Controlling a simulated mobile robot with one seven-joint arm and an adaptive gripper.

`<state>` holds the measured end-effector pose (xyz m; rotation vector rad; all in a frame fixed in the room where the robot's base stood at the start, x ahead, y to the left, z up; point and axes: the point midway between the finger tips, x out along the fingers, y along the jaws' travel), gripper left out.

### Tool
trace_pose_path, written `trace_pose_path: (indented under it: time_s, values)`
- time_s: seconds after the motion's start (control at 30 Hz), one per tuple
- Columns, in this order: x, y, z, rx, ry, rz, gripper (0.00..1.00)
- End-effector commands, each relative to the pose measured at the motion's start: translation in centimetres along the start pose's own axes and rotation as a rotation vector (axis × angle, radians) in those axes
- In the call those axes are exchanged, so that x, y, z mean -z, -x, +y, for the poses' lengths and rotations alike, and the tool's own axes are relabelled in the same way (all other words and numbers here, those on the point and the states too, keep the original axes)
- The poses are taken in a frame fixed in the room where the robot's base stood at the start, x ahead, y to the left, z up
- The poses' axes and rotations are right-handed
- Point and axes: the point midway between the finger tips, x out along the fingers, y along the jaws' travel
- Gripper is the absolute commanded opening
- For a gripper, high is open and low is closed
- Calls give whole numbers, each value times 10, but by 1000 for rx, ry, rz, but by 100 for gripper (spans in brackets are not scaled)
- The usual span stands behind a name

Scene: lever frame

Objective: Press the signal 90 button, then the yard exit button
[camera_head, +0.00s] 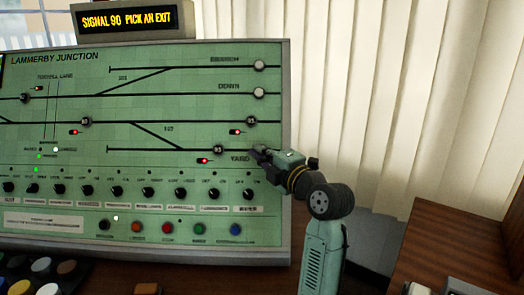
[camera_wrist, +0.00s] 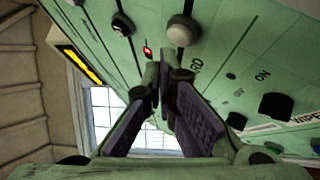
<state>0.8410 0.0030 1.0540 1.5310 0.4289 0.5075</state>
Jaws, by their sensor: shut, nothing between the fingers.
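The green panel (camera_head: 190,100) carries a track diagram with several dark numbered signal buttons, such as one on the YARD line (camera_head: 218,149). Their numbers are too small to read surely. The display (camera_head: 127,20) reads "SIGNAL 90 PICK AN EXIT". In the wrist view a pale round button (camera_wrist: 183,29), apparently the yard exit button, stands near lettering ending "RD". In the head view my gripper hides the end of the YARD line. My gripper (camera_head: 258,152) is shut and empty, its tips close to the panel there. In the wrist view its tips (camera_wrist: 166,76) are just below the pale button; contact cannot be told.
Pale exit buttons for the upper lines (camera_head: 259,66) and DOWN (camera_head: 259,93) are above my gripper. A row of black knobs (camera_head: 180,194) and coloured buttons (camera_head: 167,228) lies below. Wooden furniture (camera_head: 450,250) is at right, with curtains (camera_head: 400,90) behind.

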Motion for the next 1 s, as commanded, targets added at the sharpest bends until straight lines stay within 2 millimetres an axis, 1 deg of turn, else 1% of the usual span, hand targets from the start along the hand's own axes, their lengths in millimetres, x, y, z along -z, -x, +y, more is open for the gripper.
trace_pose_path:
  time_s: [0.47, 1.0]
  values:
    - [-4, -5, -5, -1, 1, 0, 0]
    - [-5, -7, -5, 0, 0, 0, 0]
